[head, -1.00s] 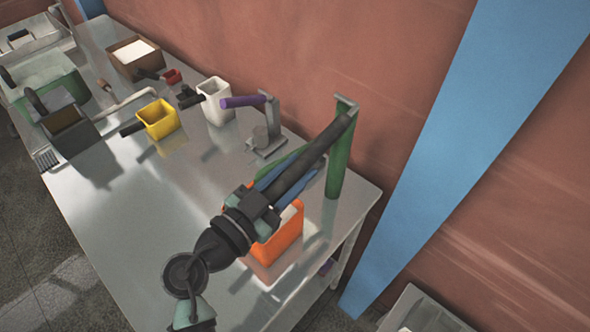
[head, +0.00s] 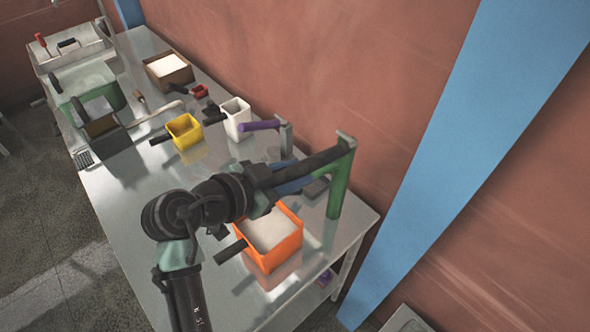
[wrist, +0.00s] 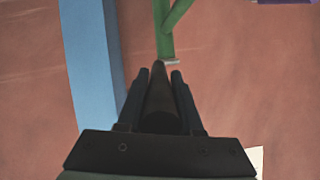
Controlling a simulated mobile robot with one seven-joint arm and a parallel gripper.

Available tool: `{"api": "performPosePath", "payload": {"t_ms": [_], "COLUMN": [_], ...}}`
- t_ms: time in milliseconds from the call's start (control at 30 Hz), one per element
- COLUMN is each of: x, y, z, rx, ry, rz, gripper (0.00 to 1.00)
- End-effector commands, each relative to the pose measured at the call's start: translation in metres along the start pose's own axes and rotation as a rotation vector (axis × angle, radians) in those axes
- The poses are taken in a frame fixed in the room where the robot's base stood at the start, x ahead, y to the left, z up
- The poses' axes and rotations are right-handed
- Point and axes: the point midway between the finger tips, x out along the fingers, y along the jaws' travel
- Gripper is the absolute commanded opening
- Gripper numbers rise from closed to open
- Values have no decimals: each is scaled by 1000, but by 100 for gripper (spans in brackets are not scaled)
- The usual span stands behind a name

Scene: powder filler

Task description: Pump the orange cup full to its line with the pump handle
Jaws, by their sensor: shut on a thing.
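My gripper (head: 272,178) is shut on the dark pump handle (head: 318,162), which runs to the top of a green post (head: 340,185) at the table's right end. In the wrist view the handle (wrist: 160,98) lies between the fingers of my gripper (wrist: 162,80), with the green post (wrist: 165,40) beyond it. The orange cup (head: 283,257) stands upright on the table, below my gripper. White powder fills it to near the rim. I cannot make out its line.
A brown box (head: 168,74) of white powder and a green bin (head: 97,92) stand farther back. Bare table (head: 150,190) lies left of the orange cup.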

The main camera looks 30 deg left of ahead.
Motion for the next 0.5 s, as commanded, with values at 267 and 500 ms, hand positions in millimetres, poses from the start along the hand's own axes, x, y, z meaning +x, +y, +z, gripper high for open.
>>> {"api": "performPosePath", "payload": {"t_ms": [267, 500], "x": [-3, -3], "y": [-4, -4], "z": [-18, -19], "rx": [8, 9], "ry": [-80, -92], "rz": [16, 18], "gripper": [0, 0]}}
